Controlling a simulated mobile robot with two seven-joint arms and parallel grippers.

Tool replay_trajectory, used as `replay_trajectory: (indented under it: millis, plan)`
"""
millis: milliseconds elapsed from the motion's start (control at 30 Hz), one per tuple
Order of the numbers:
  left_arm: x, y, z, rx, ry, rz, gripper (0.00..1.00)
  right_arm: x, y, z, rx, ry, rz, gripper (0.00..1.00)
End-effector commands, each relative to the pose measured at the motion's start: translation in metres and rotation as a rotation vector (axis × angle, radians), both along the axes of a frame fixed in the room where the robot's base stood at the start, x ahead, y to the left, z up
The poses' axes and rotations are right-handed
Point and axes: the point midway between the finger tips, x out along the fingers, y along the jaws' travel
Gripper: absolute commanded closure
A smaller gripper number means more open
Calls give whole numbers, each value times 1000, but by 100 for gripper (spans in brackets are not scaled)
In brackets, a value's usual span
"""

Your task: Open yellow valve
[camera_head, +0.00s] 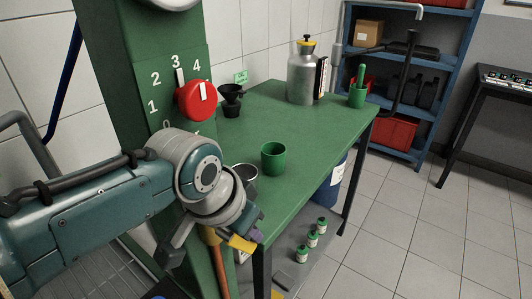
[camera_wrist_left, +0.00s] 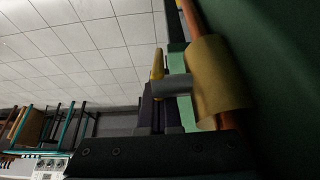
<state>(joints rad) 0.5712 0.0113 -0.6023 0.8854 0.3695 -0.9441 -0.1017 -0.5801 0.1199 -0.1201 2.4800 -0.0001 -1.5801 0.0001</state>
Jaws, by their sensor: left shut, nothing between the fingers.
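The yellow valve handle (camera_head: 240,243) shows just below my left wrist in the head view, partly covered by the gripper. In the left wrist view the yellow handle (camera_wrist_left: 157,64) is seen nearly end-on, joined by a grey stem (camera_wrist_left: 172,85) to a brass valve body (camera_wrist_left: 220,75) around a copper pipe (camera_wrist_left: 194,16). My left gripper (camera_head: 254,228) is shut and empty, close beside the handle. Its dark fingers (camera_wrist_left: 158,116) show just below the handle in the wrist view; whether they touch it I cannot tell. My right gripper is not in view.
A red dial (camera_head: 195,101) is on the green column (camera_head: 130,85). Small green-white bottles (camera_head: 312,239) stand on the lower shelf.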

Motion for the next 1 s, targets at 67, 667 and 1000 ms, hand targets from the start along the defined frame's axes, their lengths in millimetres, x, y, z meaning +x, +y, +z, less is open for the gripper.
replay_trajectory:
  millis: [67,667,1000]
  plan:
    - [0,0,0,0,0,0,100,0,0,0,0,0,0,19]
    - [-15,9,42,0,-2,0,100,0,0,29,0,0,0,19]
    - [-32,20,83,0,-1,1,100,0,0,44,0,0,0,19]
